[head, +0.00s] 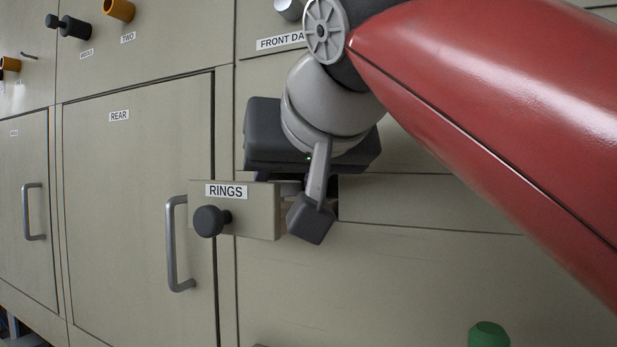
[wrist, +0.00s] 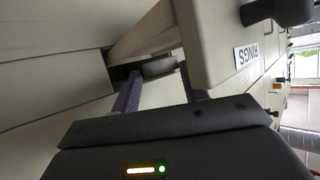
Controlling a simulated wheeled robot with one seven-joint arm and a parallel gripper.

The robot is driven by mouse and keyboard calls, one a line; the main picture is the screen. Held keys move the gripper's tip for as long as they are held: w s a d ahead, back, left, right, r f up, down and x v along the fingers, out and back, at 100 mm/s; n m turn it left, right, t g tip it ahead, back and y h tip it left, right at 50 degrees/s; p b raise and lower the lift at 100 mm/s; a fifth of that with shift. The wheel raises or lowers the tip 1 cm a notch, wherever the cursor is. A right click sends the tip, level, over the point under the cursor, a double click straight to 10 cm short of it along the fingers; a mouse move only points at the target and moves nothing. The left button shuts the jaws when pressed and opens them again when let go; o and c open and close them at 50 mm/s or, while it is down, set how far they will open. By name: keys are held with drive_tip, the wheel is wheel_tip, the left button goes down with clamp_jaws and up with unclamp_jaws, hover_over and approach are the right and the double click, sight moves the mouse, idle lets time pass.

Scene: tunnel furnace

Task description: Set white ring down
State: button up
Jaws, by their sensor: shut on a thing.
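The drawer labelled RINGS (head: 236,222) is pulled out from the beige cabinet, and it also shows in the wrist view (wrist: 212,40). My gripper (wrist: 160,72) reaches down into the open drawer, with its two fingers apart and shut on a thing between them. In the head view my gripper (head: 292,183) is above and behind the drawer front, which hides the fingertips. The white ring cannot be clearly made out in either view; the drawer and fingers hide what is held.
A dark round knob (head: 208,221) sticks out of the drawer front. The REAR door (head: 135,200) with its metal handle (head: 174,245) is shut, left of the drawer. A green knob (head: 488,335) is low on the right. Orange knobs (head: 119,9) are at the upper left.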

drive_tip(key=shift+f+b, duration=0.4)
drive_tip(key=shift+f, duration=0.2)
drive_tip(key=o, duration=1.1)
drive_tip(key=shift+f, duration=0.15)
drive_tip(key=shift+o, duration=0.2)
drive_tip(key=shift+s+d+r+p, duration=0.1)
drive_tip(key=shift+s+r+p, duration=0.05)
drive_tip(key=shift+r+p, duration=0.65)
drive_tip(key=v, duration=1.1)
drive_tip(key=shift+s+r+p, duration=0.15)
drive_tip(key=shift+s+p, duration=0.2)
drive_tip(key=shift+p, duration=0.1)
